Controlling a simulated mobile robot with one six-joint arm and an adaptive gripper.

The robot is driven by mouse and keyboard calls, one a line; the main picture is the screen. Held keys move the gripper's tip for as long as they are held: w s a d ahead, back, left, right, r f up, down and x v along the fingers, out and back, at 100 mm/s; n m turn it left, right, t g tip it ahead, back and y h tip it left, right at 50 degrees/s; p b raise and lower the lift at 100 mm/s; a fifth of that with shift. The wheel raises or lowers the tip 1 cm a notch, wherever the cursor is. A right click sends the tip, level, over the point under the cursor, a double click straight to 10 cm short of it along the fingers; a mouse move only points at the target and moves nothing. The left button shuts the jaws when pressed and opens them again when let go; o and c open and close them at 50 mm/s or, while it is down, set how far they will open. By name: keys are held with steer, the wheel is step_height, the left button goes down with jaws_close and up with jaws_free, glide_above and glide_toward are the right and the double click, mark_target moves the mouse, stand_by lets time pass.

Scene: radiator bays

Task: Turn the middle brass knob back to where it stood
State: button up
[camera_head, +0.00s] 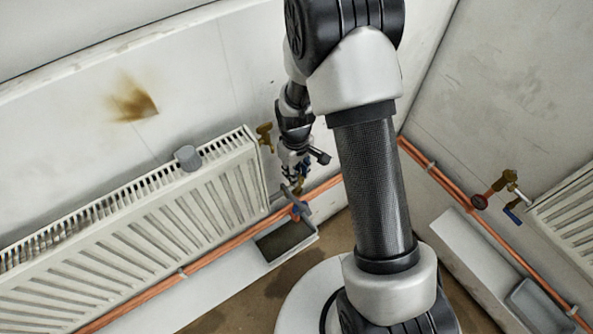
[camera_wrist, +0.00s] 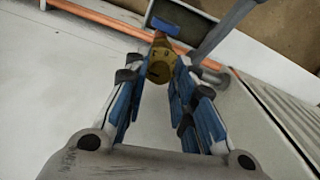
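A round brass knob (camera_wrist: 160,66) lies between the fingertips of my gripper (camera_wrist: 162,72) in the wrist view. The fingers flank it closely on both sides; I cannot tell whether they press on it. A blue handle (camera_wrist: 165,26) shows just beyond it. In the head view my gripper (camera_head: 296,172) is beside the right end of the left radiator, and the knob between its fingers is hidden. Another brass fitting (camera_head: 264,137) sticks up near that radiator's top right corner. A brass valve (camera_head: 503,180) is at the right radiator.
Copper pipes (camera_head: 245,237) run along the walls. A grey open tray (camera_head: 285,241) is below my gripper.

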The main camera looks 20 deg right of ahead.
steer(key=shift+o, duration=1.3)
steer(key=shift+r, duration=0.1)
step_height(320, 180, up, 12)
steer(key=shift+a, duration=0.1)
